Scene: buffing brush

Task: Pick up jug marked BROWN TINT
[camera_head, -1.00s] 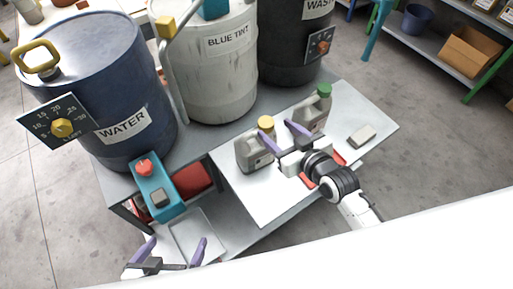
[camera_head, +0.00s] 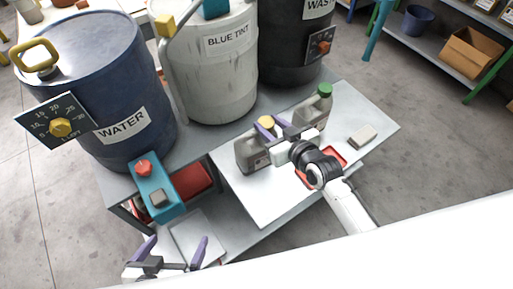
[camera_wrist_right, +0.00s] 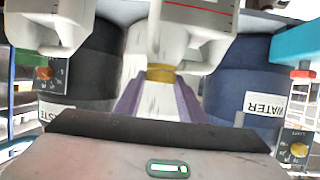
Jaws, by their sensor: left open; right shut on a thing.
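The yellow-capped grey jug (camera_head: 248,154) stands upright on the white board on the bench. Its small label is too small to read in the head view. The green-capped grey jug (camera_head: 313,108) stands to its right, behind my right arm. My right gripper (camera_head: 270,127) is shut at the yellow cap and neck of the near jug. In the right wrist view the purple fingers (camera_wrist_right: 158,88) close in on the yellow cap (camera_wrist_right: 160,72). My left gripper (camera_head: 173,246) is open and empty at the bottom left, by a pale tray.
The WATER drum (camera_head: 95,85), BLUE TINT drum (camera_head: 218,75) and black waste drum (camera_head: 288,45) stand along the back. A teal control box (camera_head: 157,190) is at left. The board's front is clear.

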